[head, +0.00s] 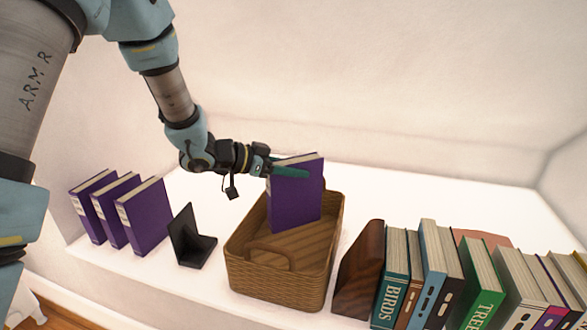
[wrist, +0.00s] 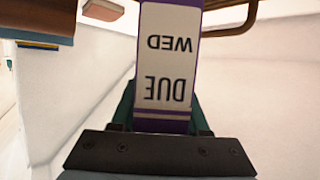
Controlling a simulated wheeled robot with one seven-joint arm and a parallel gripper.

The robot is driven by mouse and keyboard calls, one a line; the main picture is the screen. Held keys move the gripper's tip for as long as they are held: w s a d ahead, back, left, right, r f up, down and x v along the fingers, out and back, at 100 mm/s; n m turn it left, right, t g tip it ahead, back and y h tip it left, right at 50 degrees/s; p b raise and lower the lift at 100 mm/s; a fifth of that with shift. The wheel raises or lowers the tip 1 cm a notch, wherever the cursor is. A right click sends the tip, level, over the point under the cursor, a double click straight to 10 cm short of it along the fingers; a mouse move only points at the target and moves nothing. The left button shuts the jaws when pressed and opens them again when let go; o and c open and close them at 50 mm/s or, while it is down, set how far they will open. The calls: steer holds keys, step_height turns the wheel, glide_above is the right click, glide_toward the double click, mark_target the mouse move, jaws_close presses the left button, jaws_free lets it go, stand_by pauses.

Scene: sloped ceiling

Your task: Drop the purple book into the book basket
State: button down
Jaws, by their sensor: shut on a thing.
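The purple book (head: 295,200) is upright over the back part of the book basket (head: 285,275), a brown woven basket on the white shelf. My gripper (head: 288,172) is shut on the book near its top, coming from the left. The book's lower end is inside the basket outline; I cannot tell whether it touches the basket floor. In the wrist view the spine of the purple book (wrist: 168,60) fills the space between my fingers, with a label reading "DUE" and "WED" upside down. The basket's bare floor shows in front of the book.
Several similar purple books (head: 118,213) stand at the left beside a black bookend (head: 190,238). A brown wooden bookend (head: 360,270) and a row of mixed books (head: 480,285) stand close to the basket's right. The shelf behind the basket is clear, up to the wall.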

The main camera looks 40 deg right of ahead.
steer(key=shift+c, duration=1.6)
jaws_free()
steer(key=p+v, duration=0.1)
steer(key=v, duration=0.9)
steer(key=shift+a+r, duration=0.15)
steer(key=shift+a, duration=0.2)
steer(key=shift+w, duration=0.15)
